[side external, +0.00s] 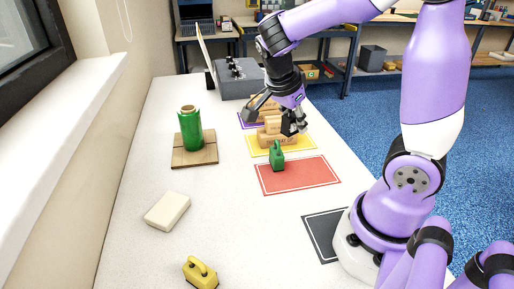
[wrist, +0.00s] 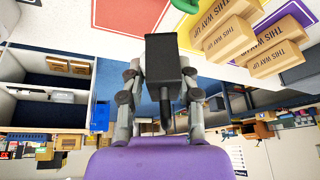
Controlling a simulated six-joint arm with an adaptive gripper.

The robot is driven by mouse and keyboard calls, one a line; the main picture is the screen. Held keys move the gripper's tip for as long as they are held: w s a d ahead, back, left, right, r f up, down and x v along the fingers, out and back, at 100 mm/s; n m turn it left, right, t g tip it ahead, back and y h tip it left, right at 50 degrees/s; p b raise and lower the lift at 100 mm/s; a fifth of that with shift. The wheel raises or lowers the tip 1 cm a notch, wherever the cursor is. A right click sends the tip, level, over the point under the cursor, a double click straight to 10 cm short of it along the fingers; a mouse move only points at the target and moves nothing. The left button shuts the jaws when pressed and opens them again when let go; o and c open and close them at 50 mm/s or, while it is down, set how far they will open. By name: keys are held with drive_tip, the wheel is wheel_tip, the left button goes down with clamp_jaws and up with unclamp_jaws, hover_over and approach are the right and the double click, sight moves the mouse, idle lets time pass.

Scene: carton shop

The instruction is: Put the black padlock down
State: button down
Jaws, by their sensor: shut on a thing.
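My gripper (side external: 280,110) is shut on the black padlock (side external: 288,124) and holds it in the air beside the cartons on the yellow mat. In the wrist view the padlock (wrist: 165,62) fills the space between the fingers (wrist: 160,98), its block-shaped body pointing away from my wrist and its shackle towards it. A green padlock (side external: 276,158) stands on the red mat (side external: 305,175). A yellow padlock (side external: 200,275) lies on the white table at the front. The black mat (side external: 322,236) near my base shows no object on it.
Stacked cartons (side external: 277,132) stand on the yellow mat (side external: 255,148), with more cartons on the purple mat (side external: 243,120) behind. A green roll (side external: 190,128) stands on a wooden board (side external: 194,157) at left. A cream block (side external: 167,211) lies in front of it. The table's middle is clear.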

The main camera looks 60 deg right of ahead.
drive_tip(key=s+a+m+g+y, duration=0.1)
drive_tip(key=s+a+m+g, duration=0.1)
drive_tip(key=s+m, duration=0.25)
hover_over(335, 163)
drive_tip(key=w, duration=0.1)
drive_tip(key=shift+m, duration=0.45)
drive_tip(key=f, duration=0.4)
drive_tip(key=a+f, duration=0.1)
drive_tip(key=f, duration=0.1)
drive_tip(key=shift+f, duration=1.9)
drive_tip(key=shift+f, duration=0.3)
drive_tip(key=shift+f, duration=0.15)
drive_tip(key=c, duration=0.6)
unclamp_jaws()
drive_tip(key=shift+o, duration=0.2)
